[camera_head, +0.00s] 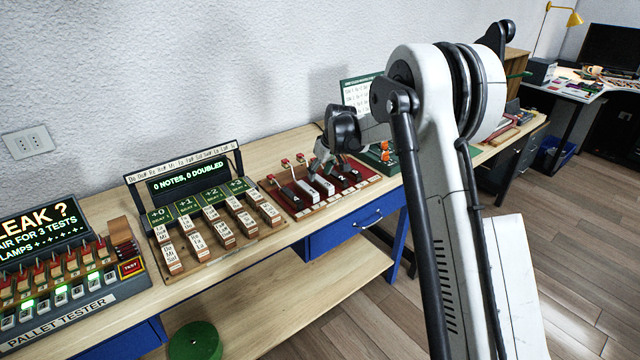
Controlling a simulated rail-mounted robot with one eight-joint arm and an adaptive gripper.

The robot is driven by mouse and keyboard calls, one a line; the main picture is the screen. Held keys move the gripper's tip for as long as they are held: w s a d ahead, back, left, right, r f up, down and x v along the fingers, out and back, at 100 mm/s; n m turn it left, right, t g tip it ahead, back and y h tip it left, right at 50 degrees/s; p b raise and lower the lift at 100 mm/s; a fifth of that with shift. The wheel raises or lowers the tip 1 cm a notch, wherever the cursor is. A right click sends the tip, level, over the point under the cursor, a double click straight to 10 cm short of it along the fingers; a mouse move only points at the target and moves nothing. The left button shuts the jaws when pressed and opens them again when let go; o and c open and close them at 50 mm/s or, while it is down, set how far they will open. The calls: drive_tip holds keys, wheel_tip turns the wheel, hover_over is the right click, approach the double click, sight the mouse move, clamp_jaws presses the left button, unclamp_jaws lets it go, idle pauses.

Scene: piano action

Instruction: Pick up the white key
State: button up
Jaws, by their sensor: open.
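Two white keys stand out on a dark red board (300,209): the left white key (306,191) and the right white key (324,184). Dark keys lie on both sides of them. My gripper (329,172) is open above the board, with its fingers pointing down near the right white key. I cannot tell whether a finger touches a key. The gripper hides part of the board's back row.
A brown keyed device with a green display (185,179) stands left of the board. A pallet tester (70,318) is farther left. A green unit with orange knobs (378,158) sits close on the right. The bench front strip (330,222) is clear.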

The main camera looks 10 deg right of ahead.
sight(319, 178)
drive_tip(key=x, duration=0.4)
drive_tip(key=shift+d+f, duration=0.1)
drive_tip(key=shift+d, duration=0.1)
clamp_jaws()
